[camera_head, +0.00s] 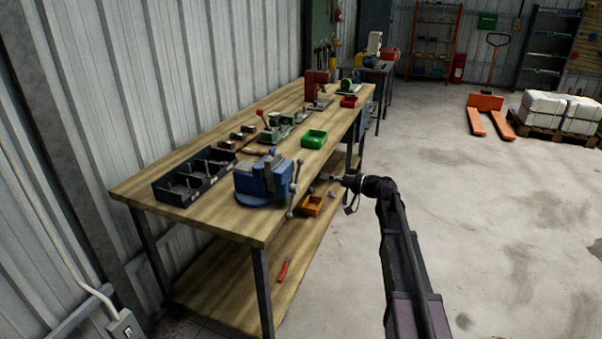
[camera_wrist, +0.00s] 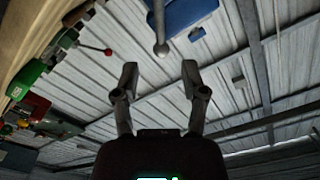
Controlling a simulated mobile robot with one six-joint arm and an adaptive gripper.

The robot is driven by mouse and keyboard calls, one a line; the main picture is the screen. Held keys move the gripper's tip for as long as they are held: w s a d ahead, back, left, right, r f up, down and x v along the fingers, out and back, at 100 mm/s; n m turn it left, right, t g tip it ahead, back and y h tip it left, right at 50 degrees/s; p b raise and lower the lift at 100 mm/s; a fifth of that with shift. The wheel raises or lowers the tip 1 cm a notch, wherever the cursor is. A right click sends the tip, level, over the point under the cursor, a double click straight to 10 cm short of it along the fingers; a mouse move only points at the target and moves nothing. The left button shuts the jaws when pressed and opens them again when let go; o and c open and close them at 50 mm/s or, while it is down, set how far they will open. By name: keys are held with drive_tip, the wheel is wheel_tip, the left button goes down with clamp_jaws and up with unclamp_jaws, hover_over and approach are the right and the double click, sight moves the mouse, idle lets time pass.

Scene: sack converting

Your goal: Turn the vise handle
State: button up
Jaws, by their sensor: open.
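The blue vise (camera_head: 255,183) stands near the front edge of the wooden workbench. Its grey handle (camera_head: 295,189) is a bar with ball ends, hanging steeply and slightly tilted on the vise's right side. My gripper (camera_head: 328,177) is just right of the handle, apart from it in the head view. In the wrist view, my gripper (camera_wrist: 159,69) has its two fingers spread and nothing between them. The handle's ball end (camera_wrist: 161,49) shows just beyond the fingertips, lined up with the gap. Part of the blue vise (camera_wrist: 195,12) shows at the top.
Red-handled pliers (camera_head: 284,269) lie on the lower shelf. The floor right of the bench is open.

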sight(300, 171)
drive_tip(key=x, duration=0.9)
clamp_jaws()
